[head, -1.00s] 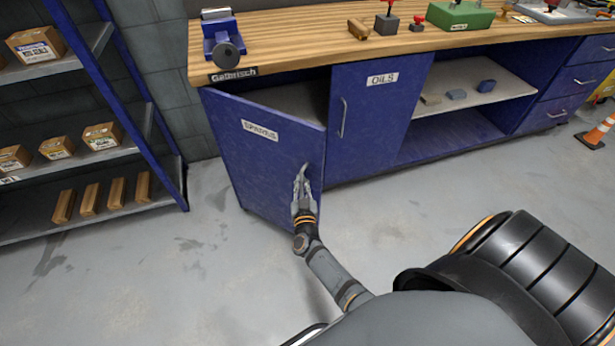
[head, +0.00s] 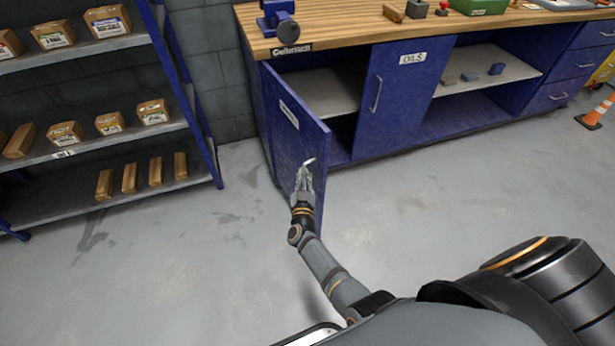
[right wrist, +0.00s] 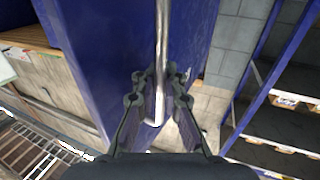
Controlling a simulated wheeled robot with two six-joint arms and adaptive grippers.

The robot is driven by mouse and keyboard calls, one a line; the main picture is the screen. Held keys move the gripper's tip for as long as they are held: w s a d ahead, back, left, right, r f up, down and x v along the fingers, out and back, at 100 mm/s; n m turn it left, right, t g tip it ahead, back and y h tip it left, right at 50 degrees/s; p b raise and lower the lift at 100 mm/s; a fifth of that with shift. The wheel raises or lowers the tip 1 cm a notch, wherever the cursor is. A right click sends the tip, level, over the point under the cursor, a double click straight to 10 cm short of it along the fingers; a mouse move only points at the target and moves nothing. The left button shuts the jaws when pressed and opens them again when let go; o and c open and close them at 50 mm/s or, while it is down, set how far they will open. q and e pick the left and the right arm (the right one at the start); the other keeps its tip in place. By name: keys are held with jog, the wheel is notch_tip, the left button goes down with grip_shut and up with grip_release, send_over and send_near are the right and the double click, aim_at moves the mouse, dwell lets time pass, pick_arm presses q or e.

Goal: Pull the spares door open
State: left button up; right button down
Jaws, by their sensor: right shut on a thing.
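The blue spares door (head: 283,130) stands partly open at the left end of the bench cabinet in the head view, its white label (head: 289,114) seen at a slant. It also fills the upper middle of the right wrist view (right wrist: 95,60). My right gripper (head: 304,176) is at the door's outer face near its free edge, shut on the door's bar handle (right wrist: 162,40). In the right wrist view the handle runs down between the two fingers (right wrist: 160,85). Part of the cabinet's inside shelf (head: 335,92) shows behind the door. My left gripper is not in view.
The closed oils door (head: 403,100) is right of the opening. A blue rack with boxes (head: 110,124) stands to the left, with clear floor (head: 235,200) between it and the door. The wooden bench top (head: 350,30) carries a vise (head: 278,22).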

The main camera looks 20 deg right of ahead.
jog(key=shift+s+a+f, duration=0.1)
jog(key=shift+s+f, duration=0.15)
jog(key=shift+f, duration=0.1)
jog(key=c, duration=1.7)
grip_release()
jog(key=shift+o, duration=1.2)
jog(key=shift+r, duration=0.25)
jog(key=shift+w, duration=0.1)
